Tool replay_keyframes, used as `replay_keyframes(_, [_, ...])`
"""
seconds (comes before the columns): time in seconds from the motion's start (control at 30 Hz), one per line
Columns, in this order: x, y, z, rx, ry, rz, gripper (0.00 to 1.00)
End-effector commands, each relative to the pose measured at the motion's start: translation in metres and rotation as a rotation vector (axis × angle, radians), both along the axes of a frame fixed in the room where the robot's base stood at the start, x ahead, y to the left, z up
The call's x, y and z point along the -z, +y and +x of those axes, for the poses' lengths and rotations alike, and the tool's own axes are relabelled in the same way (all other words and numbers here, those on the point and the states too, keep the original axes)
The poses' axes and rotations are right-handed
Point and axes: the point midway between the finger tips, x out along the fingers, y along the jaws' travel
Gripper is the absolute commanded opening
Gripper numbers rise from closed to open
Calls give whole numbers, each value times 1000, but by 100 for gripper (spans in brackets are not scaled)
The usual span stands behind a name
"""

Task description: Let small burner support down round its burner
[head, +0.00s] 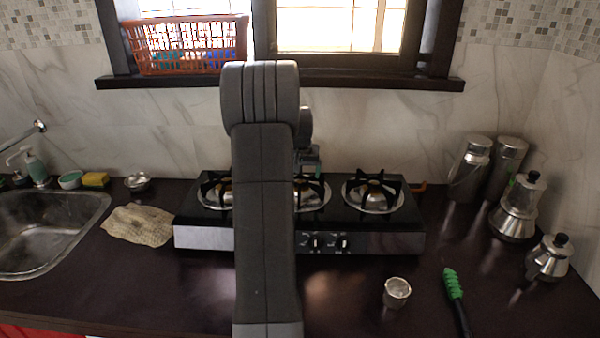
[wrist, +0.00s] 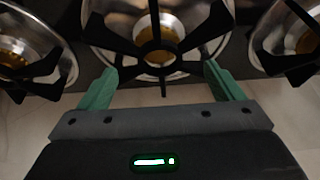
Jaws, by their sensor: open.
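A black gas stove (head: 400,238) with three burners stands on the counter. In the wrist view the middle burner (wrist: 158,28) has a brass centre in a shiny round dish. Its black support (wrist: 120,45) has arms spread over that dish; I cannot tell whether it sits fully down. My gripper (wrist: 160,72) is open, its green fingers on either side of the support's near arm, holding nothing. In the head view my arm hides part of the middle burner (head: 313,193), and my gripper (head: 309,158) shows just above it. Which burner is the small one is unclear.
The left (head: 210,196) and right burners (head: 374,196) carry black supports too. A metal cup (head: 397,292) and a green-headed brush (head: 454,285) lie in front at the right. Moka pots (head: 516,210) stand at the far right. A cloth (head: 138,225) lies left of the stove.

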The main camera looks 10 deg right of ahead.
Motion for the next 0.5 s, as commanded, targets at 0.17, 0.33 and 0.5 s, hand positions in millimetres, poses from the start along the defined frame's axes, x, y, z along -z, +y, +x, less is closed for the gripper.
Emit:
replay_keyframes(0.17, [-6,0,-2,0,0,0,87])
replay_keyframes(0.33, [-11,1,-4,0,0,0,87])
replay_keyframes(0.5, [-15,1,-6,0,0,0,87])
